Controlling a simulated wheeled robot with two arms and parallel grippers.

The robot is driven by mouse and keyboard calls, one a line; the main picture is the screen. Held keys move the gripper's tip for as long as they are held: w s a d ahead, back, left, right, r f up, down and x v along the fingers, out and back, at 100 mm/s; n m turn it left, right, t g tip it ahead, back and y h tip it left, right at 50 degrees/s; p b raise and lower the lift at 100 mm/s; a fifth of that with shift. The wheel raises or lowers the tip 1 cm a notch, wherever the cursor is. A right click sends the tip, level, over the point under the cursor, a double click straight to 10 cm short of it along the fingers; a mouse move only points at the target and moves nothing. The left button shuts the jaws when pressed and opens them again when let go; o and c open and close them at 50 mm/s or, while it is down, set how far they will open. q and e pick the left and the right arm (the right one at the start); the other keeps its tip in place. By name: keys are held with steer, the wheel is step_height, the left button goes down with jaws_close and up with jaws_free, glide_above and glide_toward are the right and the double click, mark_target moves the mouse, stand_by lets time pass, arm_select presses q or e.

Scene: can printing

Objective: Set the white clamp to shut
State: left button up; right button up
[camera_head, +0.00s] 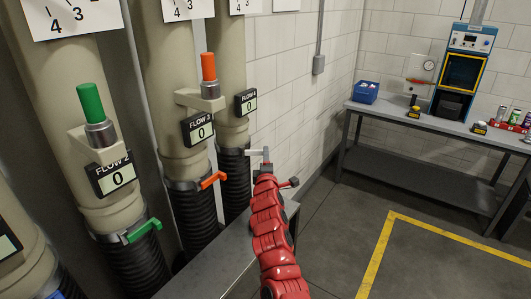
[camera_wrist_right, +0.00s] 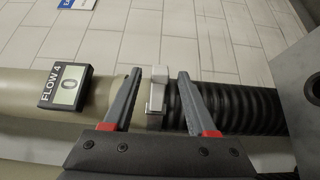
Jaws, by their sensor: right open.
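The white clamp (camera_wrist_right: 155,92) sits around the Flow 4 pipe in the right wrist view, where the beige pipe meets the black ribbed hose. Its lever stands out from the pipe toward the top of that view. My right gripper (camera_wrist_right: 160,74) is open, with one finger on each side of the clamp and a gap visible on both sides. In the head view the white lever (camera_head: 256,152) points out to the right from the pipe, just by my right gripper at the end of the red arm. My left gripper is not in view.
An orange clamp (camera_head: 213,180) and a green clamp (camera_head: 144,230) sit on neighbouring pipes, left of my arm. A grey ledge (camera_head: 215,262) lies below the pipes. A workbench (camera_head: 420,122) with a blue bin (camera_head: 366,92) stands at the right. The yellow-marked floor is clear.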

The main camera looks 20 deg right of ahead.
steer(key=b+x, duration=0.1)
steer(key=x, duration=0.2)
steer(key=shift+w+f, duration=0.15)
steer(key=shift+w, duration=0.2)
steer(key=shift+x, duration=0.8)
steer(key=shift+d, duration=0.1)
steer(key=shift+c, duration=0.3)
jaws_close()
